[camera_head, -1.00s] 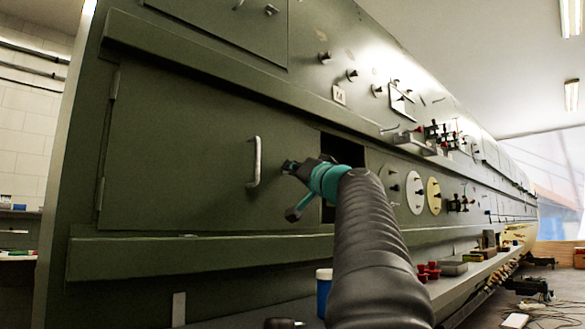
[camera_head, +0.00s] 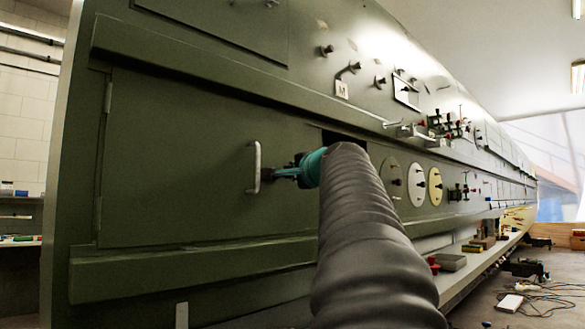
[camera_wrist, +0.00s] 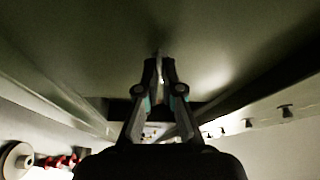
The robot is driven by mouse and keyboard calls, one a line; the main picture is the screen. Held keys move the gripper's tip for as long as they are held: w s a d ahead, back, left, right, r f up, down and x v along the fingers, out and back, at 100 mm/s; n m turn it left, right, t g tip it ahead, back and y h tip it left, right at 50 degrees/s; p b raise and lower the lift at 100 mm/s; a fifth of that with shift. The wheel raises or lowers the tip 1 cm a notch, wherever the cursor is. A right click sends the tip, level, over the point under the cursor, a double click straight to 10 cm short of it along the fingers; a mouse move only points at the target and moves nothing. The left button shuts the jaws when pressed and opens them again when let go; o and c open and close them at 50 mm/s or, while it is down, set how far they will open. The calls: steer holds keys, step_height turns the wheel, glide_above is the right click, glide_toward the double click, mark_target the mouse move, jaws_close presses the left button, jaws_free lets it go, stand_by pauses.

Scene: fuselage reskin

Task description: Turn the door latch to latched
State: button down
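The green door (camera_head: 180,165) is closed flush in the fuselage side, with a pale vertical handle (camera_head: 256,168) near its right edge. My gripper (camera_head: 272,174) is at the door just right of this handle, reaching in from the right. In the wrist view, its fingers (camera_wrist: 159,72) are drawn close together, with a thin upright piece between the tips. This appears to be the door latch (camera_wrist: 159,54). The latch is mostly hidden by the fingers, and its angle cannot be read.
A dark opening (camera_head: 344,138) lies right of the door, partly behind my arm. Ledges run above and below the door (camera_head: 190,262). Round discs (camera_head: 416,184) and several knobs sit farther right. Cables (camera_head: 545,298) lie on the floor at right.

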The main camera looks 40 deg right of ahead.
steer(key=shift+m+g, duration=0.3)
steer(key=shift+m, duration=0.7)
steer(key=c, duration=1.3)
jaws_free()
steer(key=shift+c, duration=0.2)
steer(key=shift+s, duration=0.1)
steer(key=v, duration=1.1)
steer(key=shift+s, duration=0.4)
steer(key=shift+a+r, duration=0.1)
